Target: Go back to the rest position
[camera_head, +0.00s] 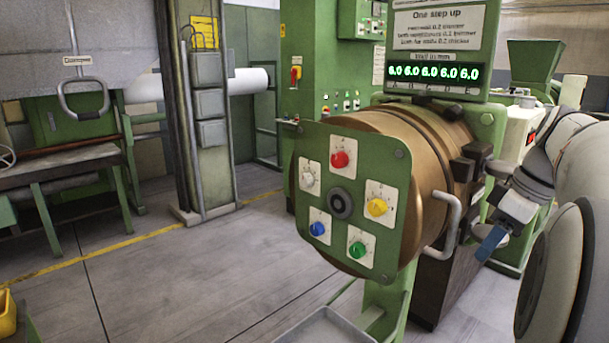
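My gripper (492,238) is at the right, at the end of my arm, which comes in from the right edge. A blue finger part points down and to the left. I cannot tell whether the fingers are apart or closed, and I see nothing held. It is beside the brown cylindrical extruder head (425,150), to the right of its grey bar handle (447,225). They look apart, but the depth between them is unclear. The head's green front plate (342,262) carries red, white, yellow, blue and green knobs around a dark centre.
A green display (433,75) above the head reads 6.0 in every field. A grey tray (322,330) is below the head. A green hopper machine (533,65) stands behind my arm. A grey column (200,120) and bench (75,160) are at the left. Open floor (190,275) lies between.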

